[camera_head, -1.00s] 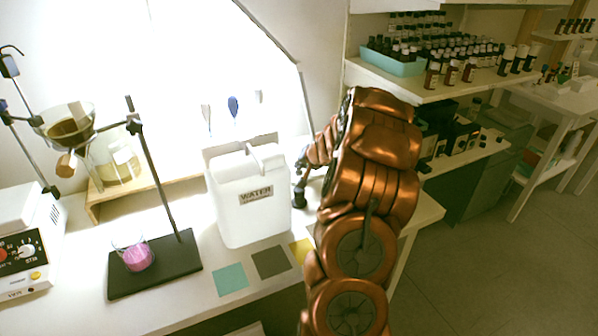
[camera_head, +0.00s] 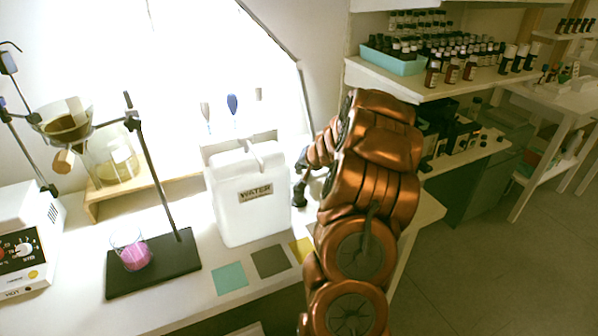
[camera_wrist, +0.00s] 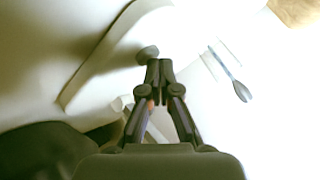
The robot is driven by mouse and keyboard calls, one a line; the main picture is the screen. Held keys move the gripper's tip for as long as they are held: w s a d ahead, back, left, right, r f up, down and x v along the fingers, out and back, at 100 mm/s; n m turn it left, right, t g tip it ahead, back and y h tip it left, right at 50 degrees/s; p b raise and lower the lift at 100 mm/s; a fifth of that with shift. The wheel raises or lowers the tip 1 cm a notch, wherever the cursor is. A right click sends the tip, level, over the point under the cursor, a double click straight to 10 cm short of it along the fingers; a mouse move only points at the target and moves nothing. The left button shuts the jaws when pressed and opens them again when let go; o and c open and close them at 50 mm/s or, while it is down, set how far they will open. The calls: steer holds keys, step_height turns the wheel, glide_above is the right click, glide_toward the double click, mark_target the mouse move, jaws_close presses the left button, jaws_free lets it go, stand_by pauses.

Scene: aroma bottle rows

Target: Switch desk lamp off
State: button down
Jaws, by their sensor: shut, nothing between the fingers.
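No lamp head or switch can be made out for certain. A thin dark jointed bar (camera_head: 272,35) edges the glaring white area at the back; I cannot tell whether it belongs to the desk lamp. In the wrist view my gripper (camera_wrist: 159,66) is shut and empty. Its tips are close to a small dark round knob (camera_wrist: 147,52) by a pale curved edge; contact is unclear. In the head view my gripper is a dark shape (camera_head: 302,163) just right of the white water jug, partly hidden by my copper arm.
The water jug (camera_head: 250,200) stands close beside my gripper. Left are a stand with a pink-filled beaker (camera_head: 131,252), a glass funnel (camera_head: 62,128) and a white instrument (camera_head: 25,250). Blue spoon (camera_head: 232,104) hangs behind. Bottles (camera_head: 450,50) fill the right shelf.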

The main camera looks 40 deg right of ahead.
mark_target(301, 172)
stand_by(0.5)
steer(key=shift+r, duration=0.45)
steer(key=shift+r+p, duration=0.1)
steer(key=shift+p, duration=0.2)
steer(key=shift+r+p, duration=2.25)
steer(key=shift+r, duration=0.7)
steer(key=shift+f, duration=0.1)
